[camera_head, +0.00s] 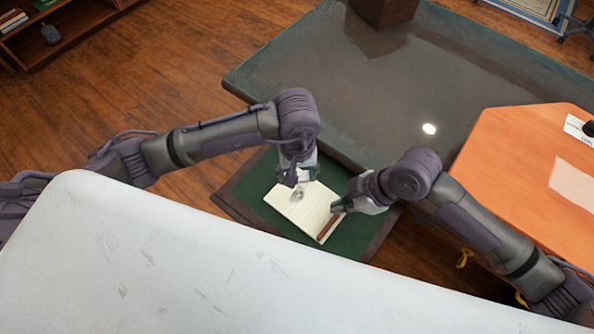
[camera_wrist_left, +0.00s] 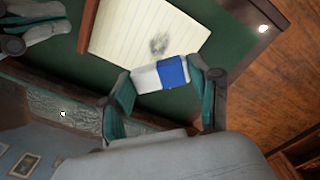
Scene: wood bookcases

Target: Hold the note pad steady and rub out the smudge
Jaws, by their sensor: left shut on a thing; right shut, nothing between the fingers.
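The cream lined note pad (camera_head: 308,212) lies on a green-topped surface (camera_head: 262,170). A dark grey smudge (camera_head: 297,195) marks its upper part; the smudge also shows in the left wrist view (camera_wrist_left: 159,43). My left gripper (camera_head: 296,180) is shut on a white eraser with a blue sleeve (camera_wrist_left: 172,71), held at the pad's edge beside the smudge. I cannot tell if the eraser touches the paper. My right gripper (camera_head: 338,206) is shut and empty at the pad's right edge, near its brown binding strip (camera_head: 328,229). Whether it presses on the pad is unclear.
A dark glossy table (camera_head: 400,75) stands behind, close to the green surface. An orange-topped table (camera_head: 520,160) with papers is at the right. A large white surface (camera_head: 180,265) fills the foreground. Open wood floor (camera_head: 150,60) lies at the left.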

